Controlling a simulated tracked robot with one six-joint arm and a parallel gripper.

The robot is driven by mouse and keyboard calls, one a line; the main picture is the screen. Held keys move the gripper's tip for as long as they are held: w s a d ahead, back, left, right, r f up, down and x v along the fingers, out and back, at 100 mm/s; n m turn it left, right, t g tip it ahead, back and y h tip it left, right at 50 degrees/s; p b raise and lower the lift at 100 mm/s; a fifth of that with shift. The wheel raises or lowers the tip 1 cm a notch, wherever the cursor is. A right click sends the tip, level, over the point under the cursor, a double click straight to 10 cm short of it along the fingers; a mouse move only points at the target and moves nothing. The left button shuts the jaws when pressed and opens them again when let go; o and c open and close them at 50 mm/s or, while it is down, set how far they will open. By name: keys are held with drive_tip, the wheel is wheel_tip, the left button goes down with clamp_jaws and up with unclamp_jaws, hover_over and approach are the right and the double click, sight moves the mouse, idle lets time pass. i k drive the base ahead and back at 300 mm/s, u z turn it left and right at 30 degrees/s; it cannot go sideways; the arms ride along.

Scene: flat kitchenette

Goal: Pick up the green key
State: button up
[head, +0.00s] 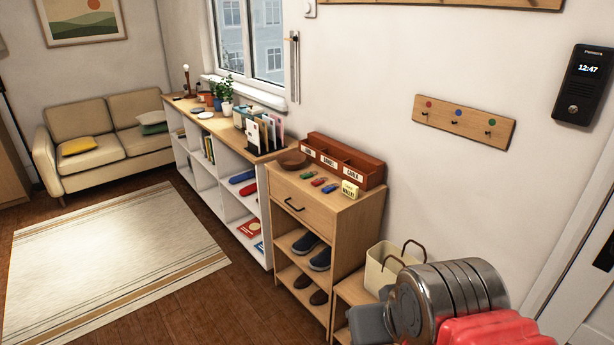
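The green key (307,175) lies on the top of the wooden shoe cabinet (318,197), in front of the compartment box. A red key (319,181) and a blue key (331,188) lie beside it in a slanting row, to its right. My arm shows at the lower right, with red and metal parts. A grey part at its left end, perhaps my gripper (371,325), is below and to the right of the keys, well apart from them. Its fingers cannot be made out.
A brown compartment box (365,180) stands behind the keys, a round bowl (292,160) to their left, and a yellow note card (349,189) to their right. A hook board (464,122) hangs on the wall. A cream basket (384,269) stands near my arm. The rug area is clear.

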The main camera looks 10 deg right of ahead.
sight(304, 175)
drive_tip(key=u, duration=0.05)
drive_tip(key=i, duration=1)
drive_tip(key=z, duration=0.05)
drive_tip(key=k, duration=0.65)
drive_tip(key=u, duration=0.3)
drive_tip(key=i, duration=0.7)
drive_tip(key=u, duration=1.05)
drive_tip(key=i, duration=1.15)
drive_tip(key=u, duration=0.5)
